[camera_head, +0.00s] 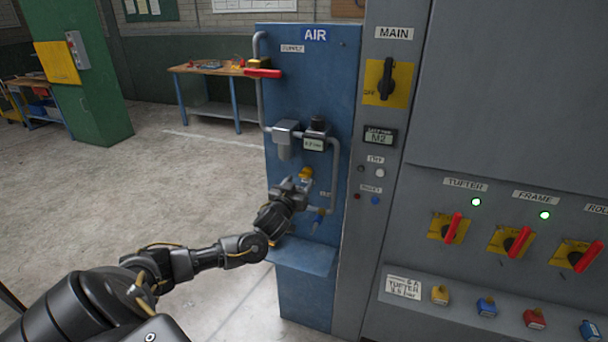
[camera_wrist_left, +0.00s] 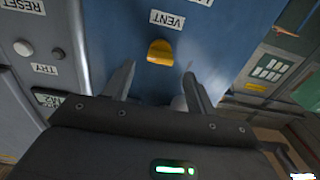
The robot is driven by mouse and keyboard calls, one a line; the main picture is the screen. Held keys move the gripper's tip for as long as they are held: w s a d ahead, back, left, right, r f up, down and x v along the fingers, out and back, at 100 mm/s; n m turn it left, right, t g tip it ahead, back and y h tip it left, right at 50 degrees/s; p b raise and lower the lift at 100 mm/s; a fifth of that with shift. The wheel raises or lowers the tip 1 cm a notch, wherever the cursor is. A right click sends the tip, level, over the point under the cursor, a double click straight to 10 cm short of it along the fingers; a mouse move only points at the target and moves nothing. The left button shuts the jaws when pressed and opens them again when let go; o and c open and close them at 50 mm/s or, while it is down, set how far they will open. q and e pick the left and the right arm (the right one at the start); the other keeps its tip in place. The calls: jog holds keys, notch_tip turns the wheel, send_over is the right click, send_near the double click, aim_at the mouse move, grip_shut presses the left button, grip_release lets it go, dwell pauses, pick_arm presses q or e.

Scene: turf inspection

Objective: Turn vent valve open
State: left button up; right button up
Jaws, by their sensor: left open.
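The vent valve is a yellow handle (camera_head: 306,173) on the blue AIR panel (camera_head: 300,88), below the gauge and pipes. In the left wrist view the yellow handle (camera_wrist_left: 160,52) sits just beyond my fingertips, beside the VENT label (camera_wrist_left: 170,20). My left gripper (camera_head: 301,183) is close in front of the panel, just below the handle in the head view. In the left wrist view the two fingers of my left gripper (camera_wrist_left: 158,72) are apart, with nothing between them. I cannot tell whether a finger touches the handle. My right gripper is not in view.
A red supply handle (camera_head: 262,73) sticks out at the panel's upper left. A grey pipe (camera_head: 335,175) runs down the panel's right to a blue fitting (camera_head: 318,220). The grey cabinet (camera_head: 480,100) with switches stands at right. Open floor (camera_head: 190,185) lies to the left.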

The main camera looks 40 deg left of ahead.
aim_at(304, 176)
pick_arm(q)
jog(key=shift+p+x, duration=0.4)
jog(key=shift+x, duration=1.85)
jog(key=c, duration=1)
